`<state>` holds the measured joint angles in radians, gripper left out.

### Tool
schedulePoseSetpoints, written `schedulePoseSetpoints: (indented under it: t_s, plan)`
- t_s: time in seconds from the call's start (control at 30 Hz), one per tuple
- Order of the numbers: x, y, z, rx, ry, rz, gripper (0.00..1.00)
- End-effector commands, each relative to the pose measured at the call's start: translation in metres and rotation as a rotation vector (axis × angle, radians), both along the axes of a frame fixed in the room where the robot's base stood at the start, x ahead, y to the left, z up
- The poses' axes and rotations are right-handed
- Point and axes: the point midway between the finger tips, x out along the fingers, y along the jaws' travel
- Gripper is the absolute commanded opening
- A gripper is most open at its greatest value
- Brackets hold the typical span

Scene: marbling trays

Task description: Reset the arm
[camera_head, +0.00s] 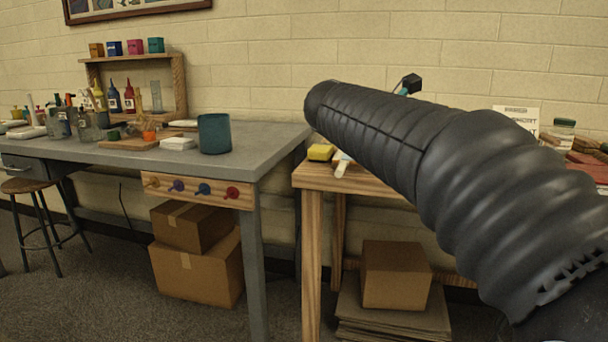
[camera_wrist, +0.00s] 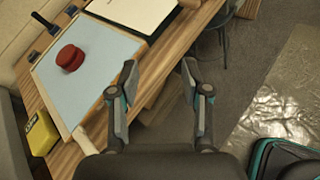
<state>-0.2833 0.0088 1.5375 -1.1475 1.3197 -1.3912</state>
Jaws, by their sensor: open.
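My gripper (camera_wrist: 160,82) shows in the wrist view with its two fingers spread wide apart and nothing between them. It is over the front edge of a wooden table (camera_wrist: 148,92). My dark ribbed arm crosses the right half of the head view and hides part of the wooden table (camera_head: 312,185) there. The gripper itself cannot be made out in the head view.
In the wrist view, a red round object (camera_wrist: 70,57) sits on a pale blue sheet (camera_wrist: 98,72), with a yellow block (camera_wrist: 40,133) beside it. A grey table (camera_head: 255,140) with a teal cup (camera_head: 214,134) stands left in the head view. Cardboard boxes (camera_head: 395,275) lie below.

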Motion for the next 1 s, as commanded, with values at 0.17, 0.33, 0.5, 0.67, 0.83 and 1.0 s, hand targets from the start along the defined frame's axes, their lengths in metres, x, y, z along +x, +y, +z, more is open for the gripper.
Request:
schedulePoseSetpoints:
  t_s: [0.17, 0.33, 0.5, 0.67, 0.83, 1.0]
  plan:
    - [0.003, 0.014, -0.040, 0.178, -0.087, -0.041, 0.48]
    - [-0.016, 0.033, -0.101, 0.477, -0.201, -0.159, 0.48]
    - [-0.071, 0.047, -0.167, 0.867, -0.346, -0.426, 0.48]
    - [-0.141, 0.059, -0.218, 1.208, -0.485, -0.777, 0.48]
    - [-0.206, 0.068, -0.256, 1.445, -0.593, -1.095, 0.48]
    - [-0.257, 0.070, -0.280, 1.575, -0.645, -1.260, 0.48]
